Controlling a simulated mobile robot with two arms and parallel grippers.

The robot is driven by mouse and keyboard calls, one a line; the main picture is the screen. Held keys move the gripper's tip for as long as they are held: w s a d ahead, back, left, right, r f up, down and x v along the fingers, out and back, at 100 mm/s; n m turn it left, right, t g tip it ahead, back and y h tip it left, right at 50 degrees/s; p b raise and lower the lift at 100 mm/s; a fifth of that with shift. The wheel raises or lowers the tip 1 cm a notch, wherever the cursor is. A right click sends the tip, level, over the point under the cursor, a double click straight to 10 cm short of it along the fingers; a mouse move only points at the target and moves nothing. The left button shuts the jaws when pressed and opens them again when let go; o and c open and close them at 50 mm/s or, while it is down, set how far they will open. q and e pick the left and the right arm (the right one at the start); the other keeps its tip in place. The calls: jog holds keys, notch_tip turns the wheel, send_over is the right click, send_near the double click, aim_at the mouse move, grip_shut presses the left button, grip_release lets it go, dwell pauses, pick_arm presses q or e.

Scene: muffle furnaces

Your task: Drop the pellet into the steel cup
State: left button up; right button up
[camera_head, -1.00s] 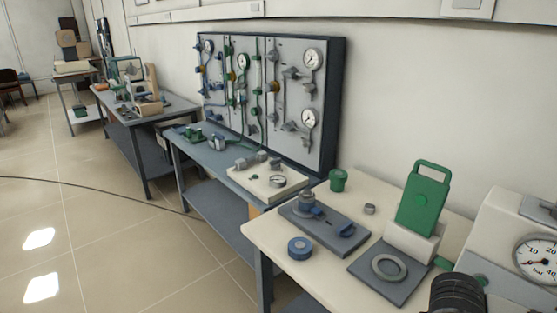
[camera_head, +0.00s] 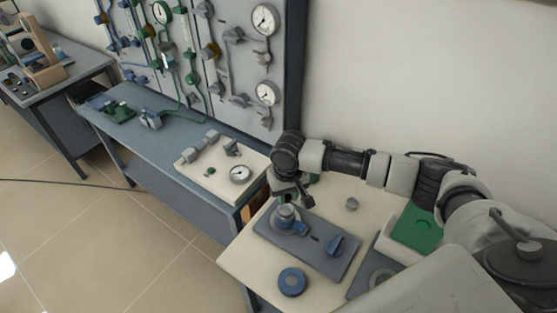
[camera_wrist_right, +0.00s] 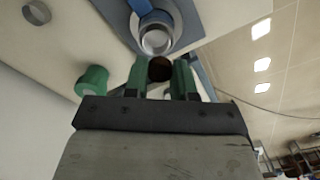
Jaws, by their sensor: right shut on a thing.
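My right gripper (camera_head: 292,190) is over the left part of the cream table, next to the steel cup (camera_head: 286,214). In the right wrist view its green fingers (camera_wrist_right: 160,76) are shut on a dark brown round pellet (camera_wrist_right: 160,69). The steel cup (camera_wrist_right: 156,40) shows there just beyond the fingertips, its round mouth facing the camera. The pellet is apart from the cup mouth in the picture; the exact gap cannot be told. The cup sits in a blue holder on a grey plate (camera_head: 325,262). The pellet is hidden in the head view. My left gripper is not in view.
A green pot (camera_wrist_right: 92,80) stands near the gripper. A small steel cylinder (camera_head: 352,204) stands apart on the cream table. A blue disc (camera_head: 291,281) lies at the front edge. A gauge panel (camera_head: 240,75) stands behind the blue-grey bench (camera_head: 225,125).

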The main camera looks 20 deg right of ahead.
jog(key=shift+w+d+r, duration=0.1)
jog(key=shift+w+d, duration=0.1)
jog(key=shift+w, duration=0.3)
notch_tip(320, 180, down, 2)
jog(key=shift+d+b, duration=0.1)
jog(key=shift+b, duration=0.9)
jog(key=f+b, duration=0.2)
jog(key=b, duration=0.1)
jog(key=shift+w+f, duration=0.25)
jog(key=shift+f, duration=0.15)
jog(key=shift+s+f+b, duration=0.1)
jog(key=shift+f+b, duration=0.1)
jog(key=shift+b, duration=0.25)
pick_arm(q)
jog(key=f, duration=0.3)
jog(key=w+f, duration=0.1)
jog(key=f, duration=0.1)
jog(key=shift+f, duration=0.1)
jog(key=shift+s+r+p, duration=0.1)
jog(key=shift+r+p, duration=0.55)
pick_arm(e)
jog(key=shift+f, duration=0.7)
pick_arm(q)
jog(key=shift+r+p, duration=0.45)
